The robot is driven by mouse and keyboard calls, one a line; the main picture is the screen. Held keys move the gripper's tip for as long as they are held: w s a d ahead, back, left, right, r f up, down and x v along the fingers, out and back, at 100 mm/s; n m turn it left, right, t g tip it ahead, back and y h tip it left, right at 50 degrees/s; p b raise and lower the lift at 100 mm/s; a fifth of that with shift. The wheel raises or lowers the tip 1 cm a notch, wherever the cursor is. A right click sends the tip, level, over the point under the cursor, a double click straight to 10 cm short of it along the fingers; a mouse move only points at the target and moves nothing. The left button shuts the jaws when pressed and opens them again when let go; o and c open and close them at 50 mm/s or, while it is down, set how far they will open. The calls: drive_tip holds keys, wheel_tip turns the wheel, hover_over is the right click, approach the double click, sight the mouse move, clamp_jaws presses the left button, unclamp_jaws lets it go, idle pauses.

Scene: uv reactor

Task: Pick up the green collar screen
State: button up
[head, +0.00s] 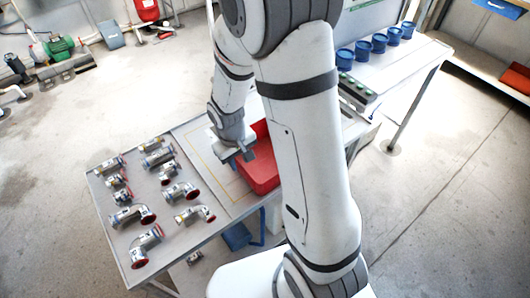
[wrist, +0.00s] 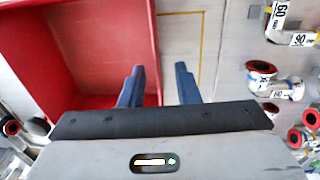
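I cannot make out a screen with a green collar for certain in either view. In the head view, a dark rack (head: 355,92) with several small green-topped pieces lies at the near edge of the back table, partly hidden by my arm. My gripper (head: 243,155) is over the front table beside the red bin. The left finger overlaps the red bin's edge in that view.
The red bin (head: 259,174) looks empty; it also shows in the wrist view (wrist: 152,40). Several metal pipe fittings with red ends (head: 130,215) cover the front table's left side. Several blue cups (head: 362,50) stand in a row on the back table. A blue bin (head: 236,236) sits below.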

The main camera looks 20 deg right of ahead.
sight(242, 175)
drive_tip(key=f, duration=0.2)
drive_tip(key=w+f+p, duration=0.1)
drive_tip(key=f, duration=0.3)
drive_tip(key=shift+w+d+f, duration=0.25)
drive_tip(key=shift+f, duration=0.6)
clamp_jaws()
